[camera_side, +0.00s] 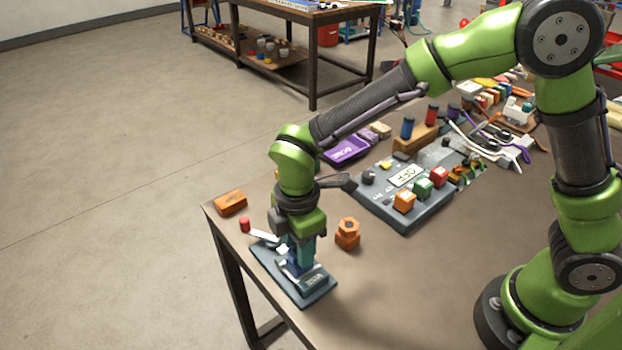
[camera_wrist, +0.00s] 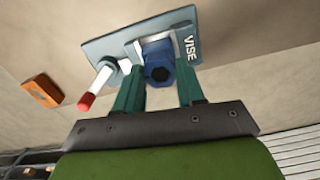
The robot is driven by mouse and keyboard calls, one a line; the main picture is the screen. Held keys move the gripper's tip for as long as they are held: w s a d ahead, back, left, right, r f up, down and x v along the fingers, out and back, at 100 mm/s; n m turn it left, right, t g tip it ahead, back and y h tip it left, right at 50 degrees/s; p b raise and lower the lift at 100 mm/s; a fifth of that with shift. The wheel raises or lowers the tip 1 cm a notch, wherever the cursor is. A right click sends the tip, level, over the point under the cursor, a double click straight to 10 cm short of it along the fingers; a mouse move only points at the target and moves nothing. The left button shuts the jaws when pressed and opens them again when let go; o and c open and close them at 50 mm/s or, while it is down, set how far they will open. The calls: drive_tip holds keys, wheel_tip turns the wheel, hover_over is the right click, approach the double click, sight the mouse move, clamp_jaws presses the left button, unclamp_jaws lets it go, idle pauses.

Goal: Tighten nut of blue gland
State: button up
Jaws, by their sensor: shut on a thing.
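The blue gland (camera_wrist: 160,72) stands in the vise (camera_wrist: 112,52), its hexagonal nut facing the wrist camera. My gripper (camera_wrist: 161,80) has its two teal fingers on either side of the nut and is shut on it. In the side view my gripper (camera_side: 299,255) points straight down over the vise plate (camera_side: 319,292) at the table's near left corner. The fingers hide most of the gland there. The vise's white lever with a red knob (camera_side: 245,225) sticks out to the left; the red knob also shows in the wrist view (camera_wrist: 86,102).
An orange gland (camera_side: 347,234) stands right of the vise. An orange block (camera_side: 230,203) lies near the table's left edge. A grey panel with coloured buttons and an OFF label (camera_side: 406,176) lies behind, with a purple tray (camera_side: 347,150) beyond. Bare table lies right of the orange gland.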

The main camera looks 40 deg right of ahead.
drive_tip(key=m, duration=0.9)
drive_tip(key=shift+m, duration=0.4)
drive_tip(key=m, duration=0.4)
drive_tip(key=shift+w, duration=0.1)
drive_tip(key=m, duration=0.4)
drive_tip(key=shift+r+m, duration=0.1)
drive_tip(key=shift+m, duration=0.2)
drive_tip(key=o, duration=1.1)
drive_tip(key=shift+c, duration=0.2)
wheel_tip(320, 180, up, 17)
